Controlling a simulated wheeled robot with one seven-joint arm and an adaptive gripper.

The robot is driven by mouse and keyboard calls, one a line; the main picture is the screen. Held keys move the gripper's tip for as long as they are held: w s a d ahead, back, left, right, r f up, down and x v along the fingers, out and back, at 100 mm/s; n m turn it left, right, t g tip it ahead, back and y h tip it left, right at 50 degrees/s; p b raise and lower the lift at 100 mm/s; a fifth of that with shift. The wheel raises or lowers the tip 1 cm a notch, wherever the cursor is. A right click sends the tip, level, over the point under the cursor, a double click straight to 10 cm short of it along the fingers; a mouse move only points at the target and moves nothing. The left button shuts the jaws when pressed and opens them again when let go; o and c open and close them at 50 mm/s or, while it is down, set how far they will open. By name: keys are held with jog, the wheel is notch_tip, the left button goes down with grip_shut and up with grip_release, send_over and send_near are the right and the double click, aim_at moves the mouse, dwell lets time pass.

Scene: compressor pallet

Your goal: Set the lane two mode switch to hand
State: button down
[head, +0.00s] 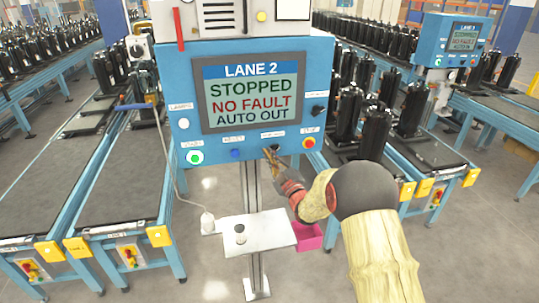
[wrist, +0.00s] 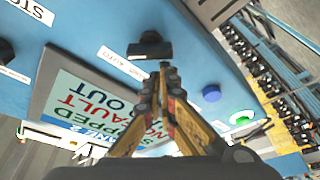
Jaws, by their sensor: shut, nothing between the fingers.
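The blue lane 2 panel (head: 180,80) has a screen (head: 251,94) reading STOPPED, NO FAULT, AUTO OUT. The mode switch, a black knob (wrist: 150,46), is on the panel; a white label (wrist: 122,63) beside it appears to include AUTO. In the head view my gripper covers most of this switch. My gripper (head: 275,155) is at the lower edge of the panel, fingers closed together and empty. In the wrist view the fingertips (wrist: 166,68) end just short of the knob; I cannot tell whether they touch it. Which way the knob points is unclear.
A green button (head: 195,157) and a blue button (head: 235,154) are left of the gripper. A red emergency stop (head: 309,142) is close on the right. Another black knob (head: 318,110) is above it. A small shelf (head: 262,235) stands below. Conveyors flank the panel.

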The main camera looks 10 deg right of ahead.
jog(key=shift+a+f+n+g+y+b, duration=0.1)
jog(key=shift+f+n+g+y+b, duration=0.15)
jog(key=shift+n+b, duration=0.85)
jog(key=shift+f+n+g+y+b, duration=0.2)
jog(key=shift+n+b, duration=0.3)
jog(key=shift+b, duration=1.15)
jog(key=n+g+b, duration=0.1)
jog(key=n+b, duration=0.2)
jog(key=b, duration=0.1)
jog(key=f+n+g+b, duration=0.1)
jog(key=n+b, duration=0.3)
jog(key=f+n+g+b, duration=0.1)
jog(key=n+b, duration=0.2)
jog(key=b, duration=0.1)
jog(key=shift+d+n+g+h, duration=0.25)
jog(key=shift+d+n+h, duration=0.05)
jog(key=shift+d+h, duration=0.1)
jog(key=shift+d+f+n+g+h+b, duration=0.2)
jog(key=shift+n+h+b, duration=0.15)
jog(key=shift+n, duration=0.3)
jog(key=shift+d+f+n+g+h+b, duration=0.1)
jog(key=shift+d+n+g+h+b, duration=0.1)
jog(key=shift+n+b, duration=0.35)
jog(key=shift+a, duration=0.1)
